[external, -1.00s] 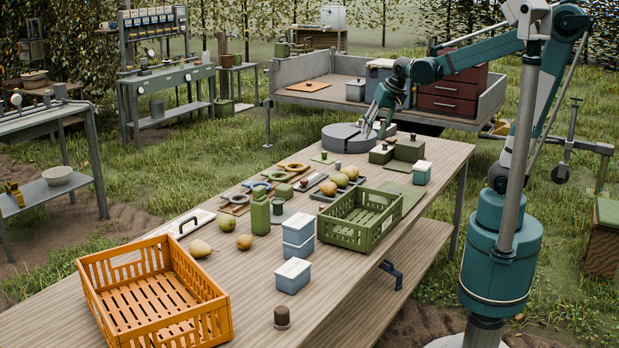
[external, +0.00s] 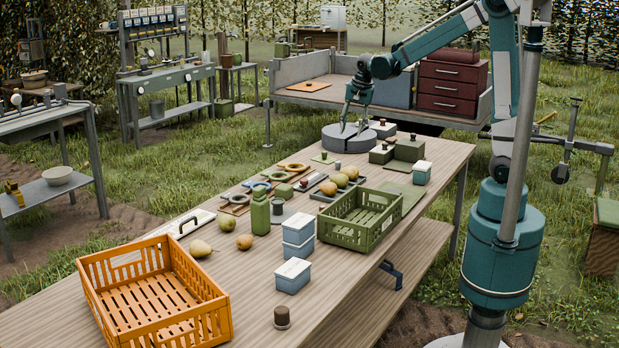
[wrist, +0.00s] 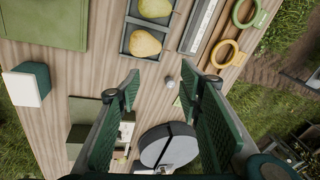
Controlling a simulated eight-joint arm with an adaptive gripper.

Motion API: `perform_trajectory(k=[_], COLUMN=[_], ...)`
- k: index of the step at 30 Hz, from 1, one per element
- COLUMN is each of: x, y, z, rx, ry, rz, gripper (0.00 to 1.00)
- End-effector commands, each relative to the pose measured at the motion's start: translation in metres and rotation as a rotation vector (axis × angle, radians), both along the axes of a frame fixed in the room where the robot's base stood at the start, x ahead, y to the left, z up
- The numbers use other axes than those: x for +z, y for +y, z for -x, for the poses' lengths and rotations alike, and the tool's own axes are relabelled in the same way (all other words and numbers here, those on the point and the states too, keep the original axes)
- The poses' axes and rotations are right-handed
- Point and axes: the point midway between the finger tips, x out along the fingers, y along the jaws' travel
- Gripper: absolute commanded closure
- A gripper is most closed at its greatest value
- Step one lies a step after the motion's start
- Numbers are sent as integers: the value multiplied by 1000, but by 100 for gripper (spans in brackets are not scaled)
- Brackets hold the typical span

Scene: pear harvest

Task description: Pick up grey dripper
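My gripper (external: 353,131) is open and empty, pointing down above a round grey slotted disc (external: 345,144) at the far end of the table. In the wrist view my two fingers (wrist: 161,80) are wide apart, and the disc (wrist: 160,150) shows between them, partly hidden. A small grey round object (wrist: 172,82) shows between the fingertips there; it seems to be the small grey piece (external: 338,165) nearer the camera on the table. I cannot tell for sure which grey item is the dripper.
Green boxes (external: 409,149) stand right of the disc. A tray with pears (external: 341,180), ring-shaped pieces (external: 293,167) and a green crate (external: 348,234) stand nearer. An orange crate (external: 92,270) is at the near left.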

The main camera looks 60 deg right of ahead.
Motion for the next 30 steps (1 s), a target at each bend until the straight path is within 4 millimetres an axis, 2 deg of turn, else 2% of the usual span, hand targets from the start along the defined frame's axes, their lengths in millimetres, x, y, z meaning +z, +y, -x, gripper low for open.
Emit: perform_trajectory(k=[6, 14, 30], x=[-16, -40, -107], y=[-20, -44, -93], z=[-29, -58, -108], rx=[-128, -283, -603], ry=[33, 72, 153], rz=[-30, -62, -112], gripper=[64, 64, 64])
